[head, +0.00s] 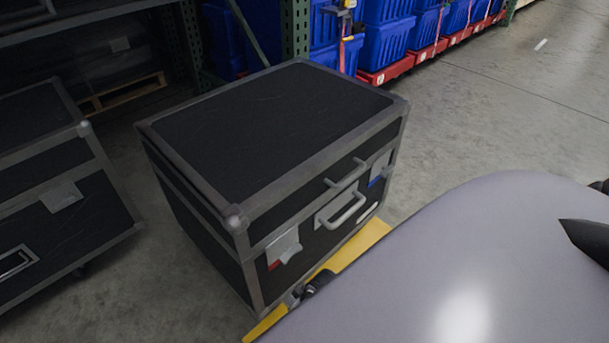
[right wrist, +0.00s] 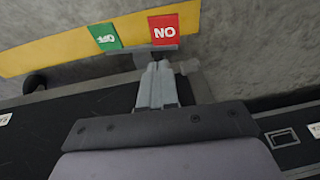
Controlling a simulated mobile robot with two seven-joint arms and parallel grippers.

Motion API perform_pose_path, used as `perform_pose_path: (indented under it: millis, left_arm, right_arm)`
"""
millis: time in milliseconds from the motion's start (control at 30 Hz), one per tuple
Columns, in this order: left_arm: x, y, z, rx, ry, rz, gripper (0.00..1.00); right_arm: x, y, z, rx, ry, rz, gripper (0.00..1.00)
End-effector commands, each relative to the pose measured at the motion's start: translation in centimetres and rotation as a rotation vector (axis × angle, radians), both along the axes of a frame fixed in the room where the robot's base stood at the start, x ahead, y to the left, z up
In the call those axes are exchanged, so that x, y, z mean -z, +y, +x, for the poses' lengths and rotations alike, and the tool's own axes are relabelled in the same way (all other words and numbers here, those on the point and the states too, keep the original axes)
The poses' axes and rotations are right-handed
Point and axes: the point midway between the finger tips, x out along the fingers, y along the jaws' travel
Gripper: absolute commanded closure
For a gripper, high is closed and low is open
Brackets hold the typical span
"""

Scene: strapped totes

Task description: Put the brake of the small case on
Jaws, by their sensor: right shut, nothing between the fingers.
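The small case (head: 270,120), black with grey metal edges, stands on the floor in the middle of the head view. A yellow strip (head: 360,248) runs along its lower front edge, with a small dark part (head: 318,283) on it. In the right wrist view the yellow strip (right wrist: 40,52) carries a green OFF label (right wrist: 105,37) and a red ON label (right wrist: 164,30), both upside down. A grey bar (right wrist: 140,51) lies just below the labels. My right gripper (right wrist: 157,72) is shut and empty, its tips at this bar; contact is unclear. My left gripper is out of view.
Another black case (head: 60,165) stands at the left, with a floor gap between. Behind are a shelf rack (head: 295,25) and blue totes (head: 385,40) on red bases. Open floor (head: 500,110) lies to the right. A dark wheel (right wrist: 35,82) shows in the right wrist view.

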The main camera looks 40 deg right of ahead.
Motion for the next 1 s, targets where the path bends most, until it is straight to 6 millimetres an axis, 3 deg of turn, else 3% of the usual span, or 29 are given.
perform_pose_path:
  millis: [33,100,500,1000]
  left_arm:
    - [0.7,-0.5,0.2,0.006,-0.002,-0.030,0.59]
    - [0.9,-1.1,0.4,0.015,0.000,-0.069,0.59]
    - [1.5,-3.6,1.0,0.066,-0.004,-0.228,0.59]
    - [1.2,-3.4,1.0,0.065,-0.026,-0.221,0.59]
  right_arm:
    - [1.5,0.1,0.3,0.000,-0.001,0.000,1.00]
    - [2.6,0.3,0.6,0.001,0.000,0.001,1.00]
    - [7.6,1.1,1.3,0.000,-0.001,0.001,1.00]
    - [8.3,1.3,1.2,0.000,-0.001,0.000,1.00]
